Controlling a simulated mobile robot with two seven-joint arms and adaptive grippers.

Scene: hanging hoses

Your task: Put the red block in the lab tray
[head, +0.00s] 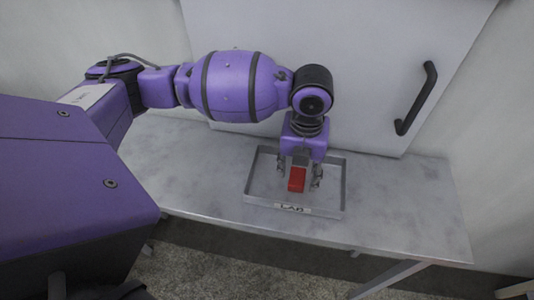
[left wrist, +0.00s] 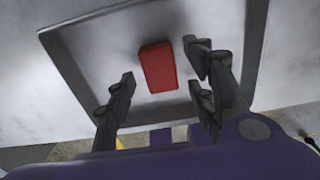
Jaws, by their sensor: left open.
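The red block (head: 297,179) is at the lab tray, between the fingers of my left gripper (head: 298,183) in the head view. The lab tray (head: 335,209) is a shallow grey metal tray with a "LAB" label on its front rim. In the left wrist view the red block (left wrist: 158,67) appears inside the outline of the tray (left wrist: 75,75). The left gripper (left wrist: 160,90) is open there, with a gap between each finger and the block. Whether the block rests on the tray floor is hard to tell. My right gripper is not in view.
The tray stands on a grey table (head: 410,205) with free room to its left and right. Behind the table is a pale panel with a black handle (head: 416,98). The table's front edge lies close below the tray.

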